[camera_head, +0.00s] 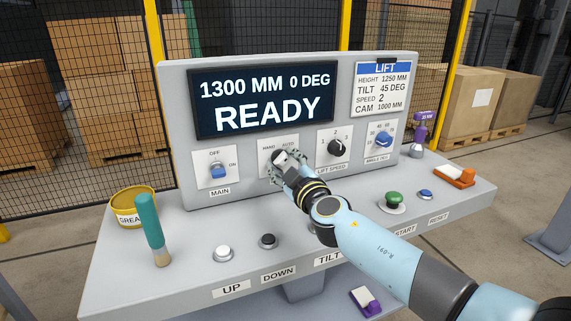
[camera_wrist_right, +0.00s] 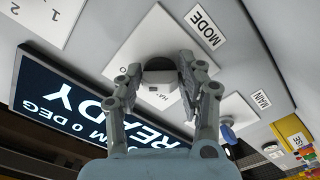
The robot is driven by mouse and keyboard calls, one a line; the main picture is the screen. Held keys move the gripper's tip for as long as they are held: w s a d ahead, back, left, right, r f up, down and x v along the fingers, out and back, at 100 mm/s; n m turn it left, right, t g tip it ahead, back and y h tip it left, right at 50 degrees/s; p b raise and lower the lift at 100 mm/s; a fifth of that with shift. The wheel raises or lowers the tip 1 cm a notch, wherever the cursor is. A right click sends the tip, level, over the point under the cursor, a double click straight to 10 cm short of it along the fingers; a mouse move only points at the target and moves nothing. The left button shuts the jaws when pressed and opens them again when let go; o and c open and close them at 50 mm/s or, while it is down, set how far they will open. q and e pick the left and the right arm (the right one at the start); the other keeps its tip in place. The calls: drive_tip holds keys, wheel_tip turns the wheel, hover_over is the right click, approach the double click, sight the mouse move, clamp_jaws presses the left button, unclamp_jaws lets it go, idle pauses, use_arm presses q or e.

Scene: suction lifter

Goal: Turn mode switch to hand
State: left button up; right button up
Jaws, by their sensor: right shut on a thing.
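The mode switch sits on a white plate (camera_head: 267,148) marked HAND and AUTO, on the upright panel below the screen. In the head view my right gripper (camera_head: 286,160) covers most of its knob. In the right wrist view the dark knob (camera_wrist_right: 160,77) lies between the two fingers of my right gripper (camera_wrist_right: 161,82), which is shut on it. The MODE label (camera_wrist_right: 203,27) shows beside the plate. The fingers hide part of the dial, so I cannot tell exactly which way the knob points. My left gripper is out of view.
The MAIN switch (camera_head: 219,170) is to the left, the black LIFT SPEED knob (camera_head: 337,147) to the right. The screen (camera_head: 264,99) reads READY.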

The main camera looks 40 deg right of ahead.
drive_tip(key=shift+n, duration=0.5)
drive_tip(key=shift+c, duration=0.4)
drive_tip(key=n+b, duration=0.1)
drive_tip(key=n, duration=0.6)
drive_tip(key=shift+d+r, duration=0.1)
drive_tip(key=shift+r, duration=0.05)
drive_tip(key=n, duration=0.5)
drive_tip(key=shift+r, duration=0.15)
drive_tip(key=n, duration=0.4)
drive_tip(key=shift+r+n, duration=0.1)
drive_tip(key=shift+n, duration=0.6)
drive_tip(key=o, duration=1.1)
